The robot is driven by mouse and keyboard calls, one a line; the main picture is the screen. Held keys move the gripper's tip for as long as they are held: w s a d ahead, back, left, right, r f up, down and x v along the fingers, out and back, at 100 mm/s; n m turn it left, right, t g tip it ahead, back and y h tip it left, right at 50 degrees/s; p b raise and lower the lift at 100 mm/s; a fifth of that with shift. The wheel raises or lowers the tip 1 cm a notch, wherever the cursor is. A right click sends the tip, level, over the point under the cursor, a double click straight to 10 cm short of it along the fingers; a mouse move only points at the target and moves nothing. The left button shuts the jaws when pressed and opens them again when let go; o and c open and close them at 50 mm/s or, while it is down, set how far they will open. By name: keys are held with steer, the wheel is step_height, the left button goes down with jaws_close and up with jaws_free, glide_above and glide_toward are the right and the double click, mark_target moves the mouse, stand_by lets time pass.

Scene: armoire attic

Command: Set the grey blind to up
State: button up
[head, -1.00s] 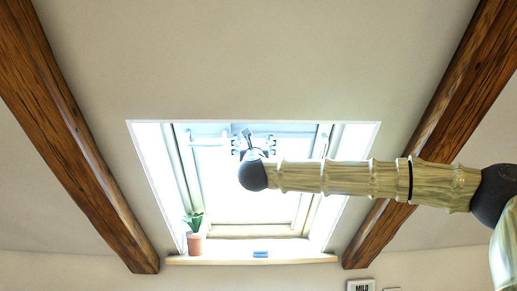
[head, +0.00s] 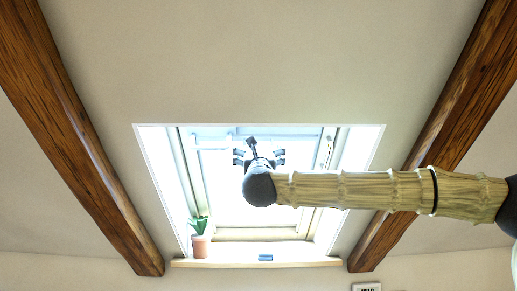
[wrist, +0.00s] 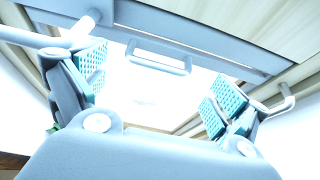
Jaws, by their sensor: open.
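The grey blind (head: 215,133) is rolled at the top of the skylight, with a pale grey bar across the opening. In the wrist view the blind's bar (wrist: 225,55) crosses the upper part, and a loop-shaped grey handle (wrist: 158,55) hangs from it. My gripper (wrist: 155,95) is open and empty, its two teal-padded fingers spread wide. The handle lies beyond the fingertips and between them in the picture; I see no contact. In the head view my gripper (head: 259,155) is in front of the upper part of the window, and my wrist hides what is behind it.
The skylight sits in a sloped recess with a wooden sill (head: 225,263) below. A potted plant (head: 200,240) and a small blue item (head: 265,257) stand on the sill. Wooden beams (head: 75,135) flank the opening. A window-side handle (wrist: 283,97) is right of my gripper.

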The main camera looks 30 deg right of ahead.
steer(key=v, duration=0.6)
steer(key=shift+s, duration=0.1)
stand_by(0.3)
